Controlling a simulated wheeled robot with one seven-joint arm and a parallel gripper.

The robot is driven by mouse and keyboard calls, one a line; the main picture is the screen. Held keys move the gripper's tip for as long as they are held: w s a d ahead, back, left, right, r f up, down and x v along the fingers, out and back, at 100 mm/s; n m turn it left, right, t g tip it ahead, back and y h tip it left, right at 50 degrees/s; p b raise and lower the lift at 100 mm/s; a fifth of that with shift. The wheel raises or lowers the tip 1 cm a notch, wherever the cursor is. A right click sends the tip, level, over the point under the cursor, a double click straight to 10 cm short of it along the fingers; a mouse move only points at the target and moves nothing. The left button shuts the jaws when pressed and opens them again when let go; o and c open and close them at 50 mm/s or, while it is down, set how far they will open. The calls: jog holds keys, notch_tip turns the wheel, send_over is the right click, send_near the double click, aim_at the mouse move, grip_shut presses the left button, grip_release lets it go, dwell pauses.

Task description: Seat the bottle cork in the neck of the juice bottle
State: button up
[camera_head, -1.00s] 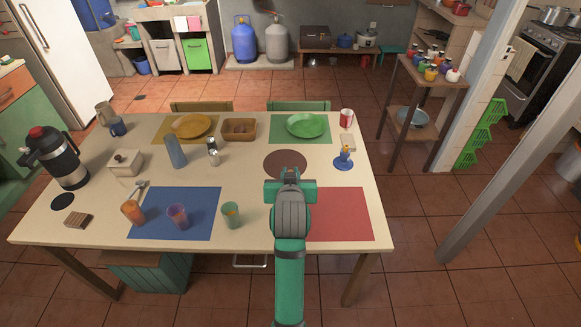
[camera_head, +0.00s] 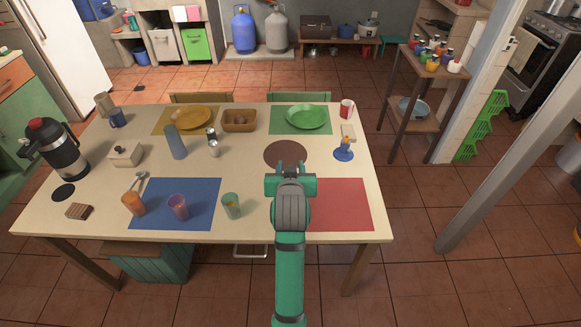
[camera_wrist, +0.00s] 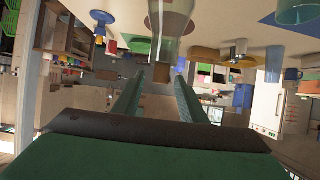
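The wrist picture is upside down. A clear glass vessel with a reddish tint (camera_wrist: 172,18) hangs at its top centre, beyond the fingers; it may be the juice bottle. It does not show in the head view, where my arm may hide it. A small orange-brown thing (camera_wrist: 162,72) shows between the fingers; I cannot tell whether it is the cork.
The red mat (camera_head: 342,207) looks bare where visible.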

jog(key=shift+r, duration=3.55)
